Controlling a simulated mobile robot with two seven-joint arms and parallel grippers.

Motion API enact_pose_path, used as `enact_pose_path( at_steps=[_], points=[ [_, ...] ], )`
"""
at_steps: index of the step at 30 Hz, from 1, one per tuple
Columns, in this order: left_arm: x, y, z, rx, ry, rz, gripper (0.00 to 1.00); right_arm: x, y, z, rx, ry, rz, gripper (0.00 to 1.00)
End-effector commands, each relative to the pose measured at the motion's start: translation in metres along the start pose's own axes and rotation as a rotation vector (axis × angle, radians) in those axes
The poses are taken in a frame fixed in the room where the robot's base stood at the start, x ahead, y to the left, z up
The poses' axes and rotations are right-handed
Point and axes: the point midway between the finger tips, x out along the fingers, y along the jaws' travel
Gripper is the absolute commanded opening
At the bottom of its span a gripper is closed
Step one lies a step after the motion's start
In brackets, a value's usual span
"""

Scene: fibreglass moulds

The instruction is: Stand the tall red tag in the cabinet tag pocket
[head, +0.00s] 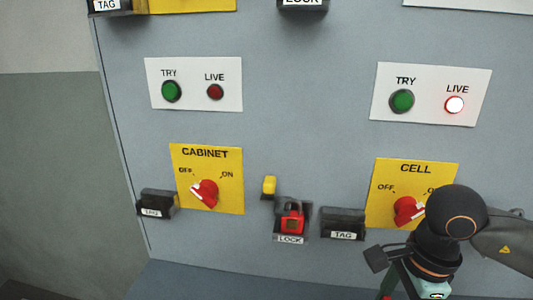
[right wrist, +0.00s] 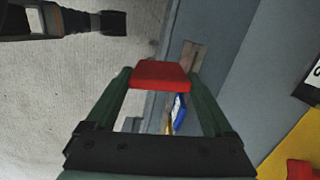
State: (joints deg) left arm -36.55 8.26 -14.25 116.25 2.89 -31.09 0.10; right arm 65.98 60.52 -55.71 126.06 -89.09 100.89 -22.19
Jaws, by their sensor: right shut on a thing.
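The red tag (right wrist: 160,74) is between the fingertips of my right gripper (right wrist: 160,78), which is shut on it; I see only a red block-like end. In the head view my right gripper (head: 396,284) is at the bottom edge below the CELL plate, mostly hidden by its own wrist. The cabinet tag pocket (head: 157,204), a dark holder labelled TAG, is on the panel left of the CABINET plate (head: 226,199). No tag shows standing in it. It is well left of my right gripper. My left gripper does not show clearly in either view.
A red padlock (head: 292,219) sits in the LOCK holder (head: 289,239). Another TAG pocket (head: 343,224) is right of it. A yellow piece (head: 269,186) sticks out above. Red knobs protrude from both yellow plates. A blue item (right wrist: 179,112) lies beyond my right fingers.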

Motion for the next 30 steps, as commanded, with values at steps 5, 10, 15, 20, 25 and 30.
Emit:
enact_pose_path(
  at_steps=[5, 10, 15, 20, 25, 30],
  points=[
    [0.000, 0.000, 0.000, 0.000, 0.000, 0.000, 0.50, 0.005, -0.012, 0.011, -0.321, 0.000, 0.037, 0.34],
    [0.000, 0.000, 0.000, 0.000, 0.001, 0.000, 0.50, 0.010, -0.023, 0.018, -0.630, 0.001, 0.076, 0.34],
    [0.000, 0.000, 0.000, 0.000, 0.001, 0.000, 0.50, 0.015, -0.035, 0.025, -0.935, 0.003, 0.112, 0.34],
    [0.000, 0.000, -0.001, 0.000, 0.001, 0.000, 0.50, 0.019, -0.046, 0.029, -1.214, 0.003, 0.147, 0.34],
    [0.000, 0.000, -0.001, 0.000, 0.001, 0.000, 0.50, 0.022, -0.058, 0.031, -1.480, 0.004, 0.180, 0.34],
    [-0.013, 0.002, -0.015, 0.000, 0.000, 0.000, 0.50, 0.006, -0.062, 0.033, -1.659, -0.001, 0.202, 0.34]
  ],
)
